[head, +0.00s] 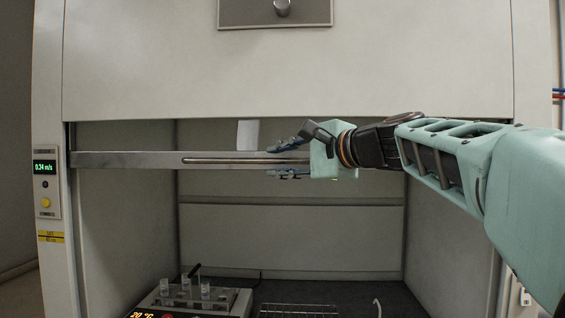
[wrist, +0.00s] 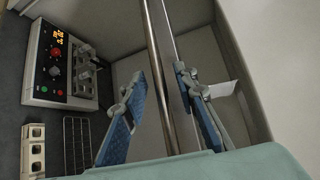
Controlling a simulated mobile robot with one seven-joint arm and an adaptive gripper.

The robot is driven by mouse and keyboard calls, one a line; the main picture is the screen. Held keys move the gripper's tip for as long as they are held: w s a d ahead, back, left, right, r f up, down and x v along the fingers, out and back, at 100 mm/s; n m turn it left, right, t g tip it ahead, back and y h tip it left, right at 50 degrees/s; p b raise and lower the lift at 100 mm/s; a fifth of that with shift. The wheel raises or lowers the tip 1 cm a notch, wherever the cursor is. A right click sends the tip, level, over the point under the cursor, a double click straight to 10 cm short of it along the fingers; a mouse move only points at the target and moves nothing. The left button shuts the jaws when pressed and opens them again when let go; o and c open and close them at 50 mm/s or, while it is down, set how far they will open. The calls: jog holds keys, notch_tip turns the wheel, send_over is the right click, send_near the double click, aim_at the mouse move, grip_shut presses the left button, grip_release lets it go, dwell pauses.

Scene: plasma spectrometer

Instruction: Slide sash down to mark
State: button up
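The sash's lower metal bar (head: 125,160) runs level across the hood opening, well above the yellow safe mark (head: 51,237) on the left post. A thin handle rail (head: 220,160) lies along the bar; it also shows in the wrist view (wrist: 156,55). My gripper (head: 271,161) is at the middle of the rail, one finger above and one below. In the wrist view, my gripper (wrist: 157,82) has its blue-padded fingers spread on either side of the rail, with a visible gap on the left. My arm hides the bar's right part.
A display panel (head: 46,183) on the left post reads about 0.34 m/s. Inside the hood, a hotplate with vials (head: 190,297) stands at the lower left, beside a wire rack (head: 298,310). The wrist view also shows a white block rack (wrist: 33,150). Space directly under the bar is clear.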

jog(key=shift+w+a, duration=0.35)
jog(key=shift+c, duration=0.5)
grip_shut()
